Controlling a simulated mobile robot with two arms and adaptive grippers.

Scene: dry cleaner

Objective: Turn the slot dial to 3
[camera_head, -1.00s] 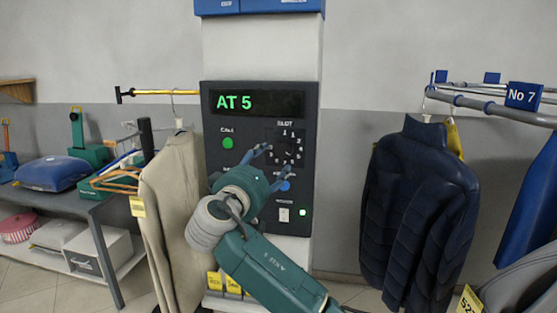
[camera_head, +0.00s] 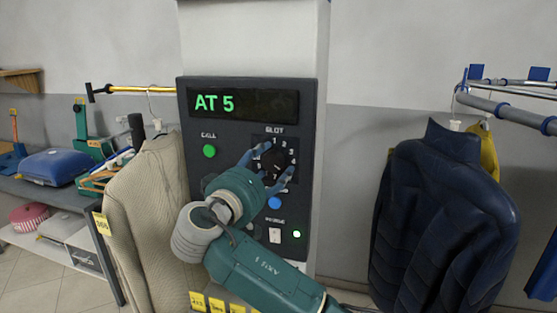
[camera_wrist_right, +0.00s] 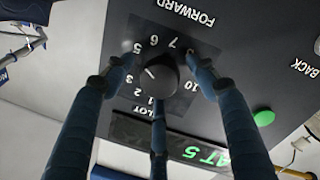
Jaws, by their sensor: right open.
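The slot dial (camera_head: 279,163) is a dark round knob ringed by white numbers on the dark control panel (camera_head: 200,105). My right gripper (camera_head: 276,161) is open, with its blue fingers spread around the dial. In the right wrist view the picture is upside down, and the knob (camera_wrist_right: 158,76) sits between the open fingers of the gripper (camera_wrist_right: 158,74). A white mark on the knob points to the upper left there, toward the 4–5 side; a finger partly covers that side. I cannot tell if any finger touches the knob. The display (camera_head: 240,103) reads "AT 5". My left gripper is out of view.
A beige garment (camera_head: 145,200) hangs close on the left. A navy jacket (camera_head: 435,215) hangs on the right.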

